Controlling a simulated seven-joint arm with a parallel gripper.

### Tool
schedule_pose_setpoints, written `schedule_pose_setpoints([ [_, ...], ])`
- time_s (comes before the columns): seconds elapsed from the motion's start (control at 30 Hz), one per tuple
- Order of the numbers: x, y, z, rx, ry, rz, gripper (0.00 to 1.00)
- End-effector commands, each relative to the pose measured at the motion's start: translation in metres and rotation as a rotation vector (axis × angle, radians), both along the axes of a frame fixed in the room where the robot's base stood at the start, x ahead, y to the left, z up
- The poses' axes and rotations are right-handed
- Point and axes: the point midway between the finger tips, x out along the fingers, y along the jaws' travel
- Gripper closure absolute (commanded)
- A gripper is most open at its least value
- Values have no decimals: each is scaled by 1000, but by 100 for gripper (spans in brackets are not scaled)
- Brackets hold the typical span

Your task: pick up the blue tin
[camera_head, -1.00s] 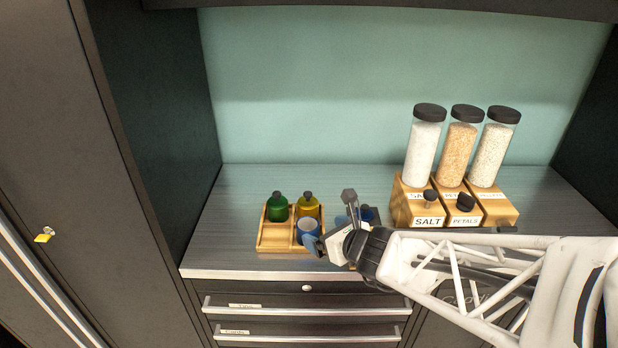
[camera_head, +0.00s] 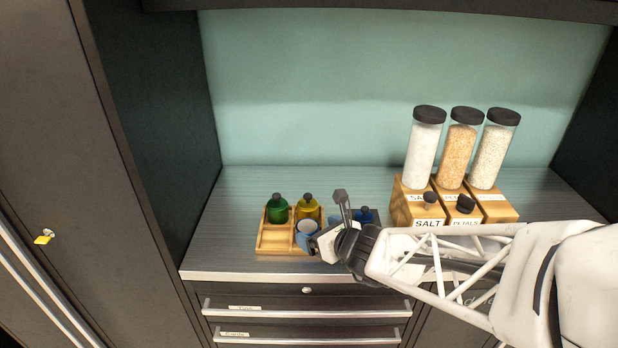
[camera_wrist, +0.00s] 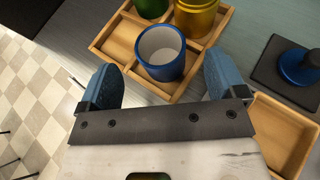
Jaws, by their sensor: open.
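The blue tin (camera_wrist: 168,66) is an open cup, blue outside and pale inside. It stands upright in a compartment of the wooden tray (camera_wrist: 112,48). In the head view the blue tin (camera_head: 303,238) is partly hidden by my gripper. My gripper (camera_wrist: 160,68) is open, with one blue finger on each side of the tin in the wrist view. I cannot tell how far the fingertips are above it, or whether they touch it. In the head view my gripper (camera_head: 324,234) is at the tray's front right.
A green bottle (camera_head: 277,210) and a yellow bottle (camera_head: 308,209) stand behind the tin in the tray. To the right, a blue stoppered bottle (camera_wrist: 298,68) sits on a dark base, near another wooden tray (camera_wrist: 262,118). Label blocks and tall jars (camera_head: 425,145) stand farther right.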

Motion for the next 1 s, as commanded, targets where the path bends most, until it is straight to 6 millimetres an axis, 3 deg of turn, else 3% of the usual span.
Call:
schedule_pose_setpoints([
  [0.23,6,5,-3,0,0,1,10],
  [0.63,35,28,-19,0,0,1,10],
  [1.0,38,30,-20,0,0,0,10],
])
